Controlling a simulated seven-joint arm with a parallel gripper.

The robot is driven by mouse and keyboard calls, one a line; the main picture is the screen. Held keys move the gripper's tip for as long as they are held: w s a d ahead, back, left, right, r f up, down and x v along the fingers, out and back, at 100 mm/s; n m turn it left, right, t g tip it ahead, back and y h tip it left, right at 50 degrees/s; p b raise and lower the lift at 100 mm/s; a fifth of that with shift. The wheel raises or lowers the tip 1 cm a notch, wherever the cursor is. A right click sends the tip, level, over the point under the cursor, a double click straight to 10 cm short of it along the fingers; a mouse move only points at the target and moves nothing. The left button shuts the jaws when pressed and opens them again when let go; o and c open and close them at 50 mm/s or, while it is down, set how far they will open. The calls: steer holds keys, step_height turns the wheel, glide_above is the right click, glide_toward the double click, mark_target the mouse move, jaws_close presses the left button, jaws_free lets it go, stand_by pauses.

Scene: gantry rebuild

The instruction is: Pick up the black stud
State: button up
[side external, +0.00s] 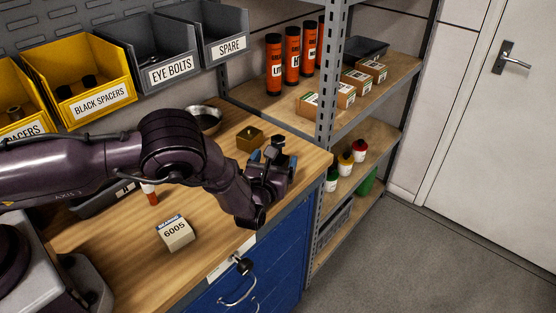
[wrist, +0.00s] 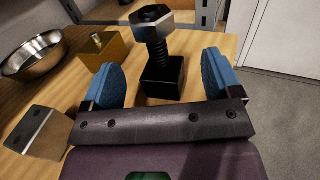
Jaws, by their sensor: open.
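The black stud (wrist: 158,45) has a hex head and a threaded shank. It stands upright on a square black block (wrist: 162,78) on the wooden bench top. In the side external view, the dark head of the stud (side external: 278,142) shows just above my gripper, which hides most of the rest. My gripper (wrist: 162,80) is open, with one blue pad left of the stud and block and one right of them. Gaps show between the pads and the stud, and nothing is held. My gripper also shows in the side external view (side external: 270,160), low over the bench's right end.
A brass block (side external: 250,139) and a metal bowl (side external: 206,119) stand close by. A box marked 6005 (side external: 177,233) lies nearer the front. A shelf post (side external: 327,100) rises just right of the bench. Labelled bins (side external: 93,85) hang behind.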

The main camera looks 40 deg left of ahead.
mark_target(279, 158)
steer(key=x, duration=0.3)
steer(key=shift+w+a, duration=0.1)
steer(key=shift+w, duration=0.1)
steer(key=shift+c, duration=0.2)
steer(key=c, duration=1.4)
steer(key=shift+r, duration=0.1)
steer(key=shift+r, duration=0.15)
